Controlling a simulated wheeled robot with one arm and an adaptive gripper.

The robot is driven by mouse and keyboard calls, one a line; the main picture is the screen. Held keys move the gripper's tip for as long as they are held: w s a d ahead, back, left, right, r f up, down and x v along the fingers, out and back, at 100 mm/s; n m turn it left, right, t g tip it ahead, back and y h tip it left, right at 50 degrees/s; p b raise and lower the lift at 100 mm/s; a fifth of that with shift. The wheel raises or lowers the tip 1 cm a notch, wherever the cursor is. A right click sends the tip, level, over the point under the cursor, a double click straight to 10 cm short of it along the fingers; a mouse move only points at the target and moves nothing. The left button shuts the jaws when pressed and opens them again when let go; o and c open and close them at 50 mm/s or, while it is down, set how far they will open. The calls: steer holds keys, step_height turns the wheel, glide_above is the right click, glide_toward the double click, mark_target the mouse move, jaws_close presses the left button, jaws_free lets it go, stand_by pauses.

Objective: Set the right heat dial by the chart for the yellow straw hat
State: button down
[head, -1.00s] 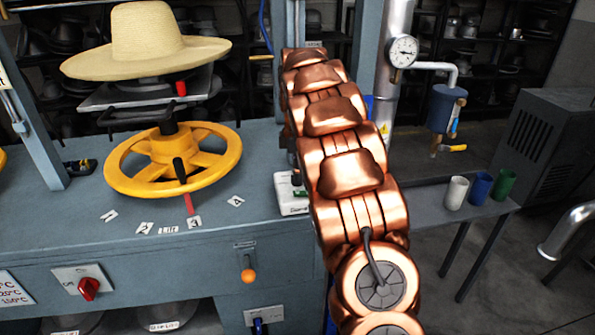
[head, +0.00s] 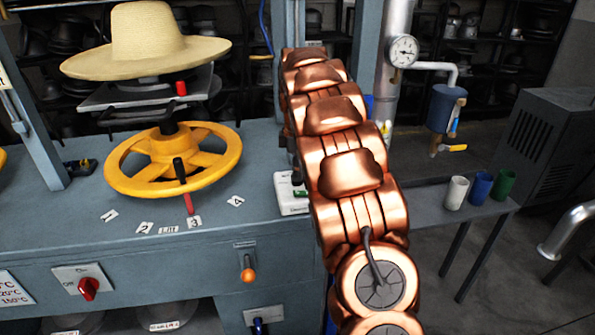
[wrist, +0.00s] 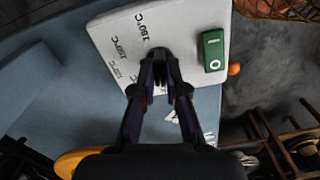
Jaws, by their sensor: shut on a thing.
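The white control box (wrist: 110,35) fills the upper middle of the wrist view, with printed temperature marks and a green I/O switch (wrist: 213,50). My gripper (wrist: 157,62) is shut on the dark dial knob (wrist: 157,52) on this box. The fingers cover most of the knob, so I cannot tell which mark it points to. In the head view, part of the box (head: 291,208) shows at the right end of the bench, while my arm hides the gripper. The straw hat (head: 145,45) sits on the press at the left. A sign with temperatures (head: 14,287) is cut off at the left edge.
A yellow handwheel (head: 225,160) stands above numbered labels on the bench (head: 60,225). A red rotary switch (head: 88,288) and an orange-tipped lever (head: 248,274) are on the front. Three cups, including a white one (head: 456,193), stand on the right shelf.

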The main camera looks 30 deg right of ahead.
steer(key=m, duration=0.3)
steer(key=shift+m, duration=0.3)
steer(key=m, duration=0.4)
steer(key=shift+m, duration=0.3)
steer(key=m, duration=0.3)
steer(key=shift+m, duration=2.1)
steer(key=c, duration=1.2)
jaws_free()
steer(key=shift+r, duration=0.1)
